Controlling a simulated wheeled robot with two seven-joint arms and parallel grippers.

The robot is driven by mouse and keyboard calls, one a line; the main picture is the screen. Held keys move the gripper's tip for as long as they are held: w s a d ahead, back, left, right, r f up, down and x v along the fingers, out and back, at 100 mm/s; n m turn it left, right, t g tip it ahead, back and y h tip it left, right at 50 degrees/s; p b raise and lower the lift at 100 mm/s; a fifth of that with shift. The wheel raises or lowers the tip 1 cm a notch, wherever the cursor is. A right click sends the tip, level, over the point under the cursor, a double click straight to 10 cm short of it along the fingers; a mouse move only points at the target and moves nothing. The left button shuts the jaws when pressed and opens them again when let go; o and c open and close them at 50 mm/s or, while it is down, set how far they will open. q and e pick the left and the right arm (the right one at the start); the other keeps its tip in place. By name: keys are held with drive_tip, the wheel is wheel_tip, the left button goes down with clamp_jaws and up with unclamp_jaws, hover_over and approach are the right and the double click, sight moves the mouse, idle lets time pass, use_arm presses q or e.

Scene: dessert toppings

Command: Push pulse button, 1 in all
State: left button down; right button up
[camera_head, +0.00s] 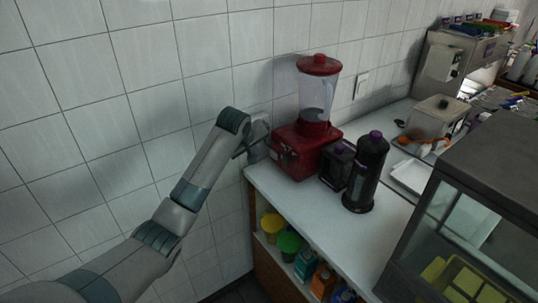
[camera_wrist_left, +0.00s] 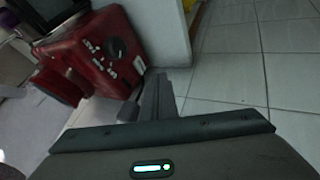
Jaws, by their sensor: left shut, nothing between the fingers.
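A red blender (camera_head: 301,150) with a clear jug and red lid stands at the left end of the counter. Its base (camera_wrist_left: 84,42) also shows in the left wrist view, with a dark round dial (camera_wrist_left: 121,48) and several small pale buttons (camera_wrist_left: 104,63). I cannot tell which of them is the pulse button. My left gripper (camera_head: 262,148) is shut and empty, just left of the base's front panel in the head view. Its fingers (camera_wrist_left: 154,92) show beside the panel's lower edge in the wrist view. Contact with a button cannot be made out. My right gripper is out of view.
A black bottle (camera_head: 366,175) with a purple cap and a small dark box (camera_head: 337,163) stand right of the blender. A glass case (camera_head: 465,220) fills the right front. Tubs and cartons (camera_head: 305,265) sit on the shelf below. The tiled wall is behind.

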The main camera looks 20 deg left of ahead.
sight(274, 154)
use_arm(q)
drive_tip(key=p+x, duration=0.1)
drive_tip(key=x, duration=0.6)
drive_tip(key=shift+w+f+p, duration=0.25)
drive_tip(key=shift+f+p, duration=0.05)
drive_tip(key=shift+p, duration=0.05)
drive_tip(key=shift+w+d+f+p, duration=0.25)
drive_tip(key=shift+w+d, duration=0.2)
drive_tip(key=shift+w, duration=0.3)
drive_tip(key=shift+w+d+p, duration=0.35)
drive_tip(key=shift+w+d, duration=0.45)
drive_tip(key=shift+w, duration=0.2)
